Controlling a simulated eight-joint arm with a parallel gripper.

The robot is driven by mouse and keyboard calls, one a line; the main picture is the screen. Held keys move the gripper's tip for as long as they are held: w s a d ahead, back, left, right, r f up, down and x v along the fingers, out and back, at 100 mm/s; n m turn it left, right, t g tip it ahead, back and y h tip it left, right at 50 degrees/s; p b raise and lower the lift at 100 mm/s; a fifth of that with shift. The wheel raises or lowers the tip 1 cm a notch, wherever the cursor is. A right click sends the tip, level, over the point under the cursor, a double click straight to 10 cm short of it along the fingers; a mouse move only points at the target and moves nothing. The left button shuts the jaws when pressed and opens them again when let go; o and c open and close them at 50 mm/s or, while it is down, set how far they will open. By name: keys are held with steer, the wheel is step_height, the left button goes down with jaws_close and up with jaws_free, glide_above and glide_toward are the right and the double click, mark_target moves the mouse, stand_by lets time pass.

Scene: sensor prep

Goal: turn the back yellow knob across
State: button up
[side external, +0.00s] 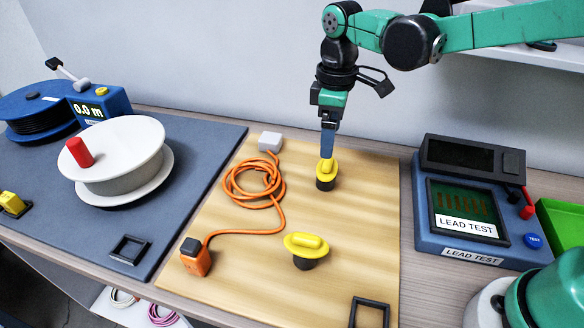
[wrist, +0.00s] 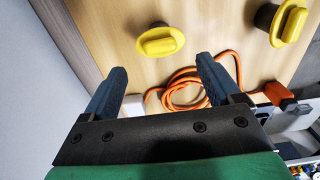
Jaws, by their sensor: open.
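The back yellow knob (side external: 326,173) stands on a dark round base on the wooden board (side external: 225,215). Its raised grip runs front to back in the side external view. My gripper (side external: 327,154) points down just above and behind it, fingers overlapping in this view. In the wrist view, my gripper (wrist: 163,68) is open and empty, and the back knob (wrist: 160,40) shows beyond the fingertips, sideways between them.
An orange cable (side external: 250,185) lies coiled on the board left of the knobs, between a white block (side external: 270,142) and an orange plug (side external: 195,260). A blue lead tester (side external: 470,210) stands to the right. A black square frame (side external: 369,312) lies at the board's front.

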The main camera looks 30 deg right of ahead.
mark_target(328, 161)
steer(key=shift+f, duration=2.65)
jaws_close()
steer(key=shift+m, duration=0.4)
steer(key=m, duration=1.2)
steer(key=shift+m, duration=0.4)
steer(key=m, duration=0.4)
steer(key=shift+m, duration=0.3)
